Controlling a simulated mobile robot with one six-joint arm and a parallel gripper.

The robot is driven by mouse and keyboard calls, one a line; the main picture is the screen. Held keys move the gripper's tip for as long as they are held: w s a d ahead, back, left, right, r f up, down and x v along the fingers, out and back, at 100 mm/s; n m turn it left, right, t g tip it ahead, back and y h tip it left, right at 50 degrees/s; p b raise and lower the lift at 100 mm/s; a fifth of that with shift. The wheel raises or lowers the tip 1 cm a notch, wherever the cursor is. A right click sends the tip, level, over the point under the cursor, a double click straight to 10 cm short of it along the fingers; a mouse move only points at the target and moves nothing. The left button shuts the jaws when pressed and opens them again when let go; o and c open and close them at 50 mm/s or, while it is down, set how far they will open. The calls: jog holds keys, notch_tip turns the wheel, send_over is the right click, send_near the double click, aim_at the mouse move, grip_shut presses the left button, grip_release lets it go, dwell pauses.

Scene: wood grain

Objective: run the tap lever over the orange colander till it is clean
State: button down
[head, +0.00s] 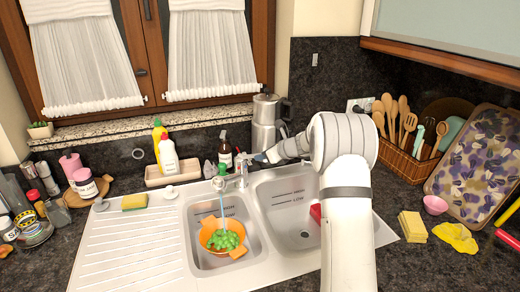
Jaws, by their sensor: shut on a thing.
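The orange colander (237,252) sits in the left basin of the sink and holds a heap of green pieces (223,240). The tap (241,182) stands behind the basins, with a green end on its spout (221,171). A thin bluish stream of water (222,207) falls from the spout onto the green pieces in the colander. My gripper (252,160) reaches in from the right at the top of the tap and is shut on the tap lever. The lever is small and partly hidden by the fingers.
The right basin (290,212) holds a red thing (315,213) partly hidden by my arm. Bottles and a metal pot (264,125) stand close behind the tap. A sponge (134,202) lies by the ribbed drainboard (125,245), which is otherwise clear.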

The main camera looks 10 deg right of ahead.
jog(key=shift+w+a+r+g+h+p, duration=0.1)
jog(key=shift+w+r+g+h+p, duration=0.1)
jog(key=shift+r+p, duration=0.45)
jog(key=shift+w+a+r+g+h+p, duration=0.1)
jog(key=shift+r+g+h+p, duration=0.1)
jog(key=shift+p, duration=0.7)
jog(key=shift+d+f, duration=0.1)
jog(key=c, duration=1.3)
grip_release()
jog(key=shift+f, duration=0.1)
jog(key=shift+s, duration=0.1)
jog(key=b+v, duration=0.2)
jog(key=v, duration=0.5)
jog(key=shift+s+d+r, duration=0.2)
jog(key=shift+s+r, duration=0.05)
jog(key=shift+r, duration=0.05)
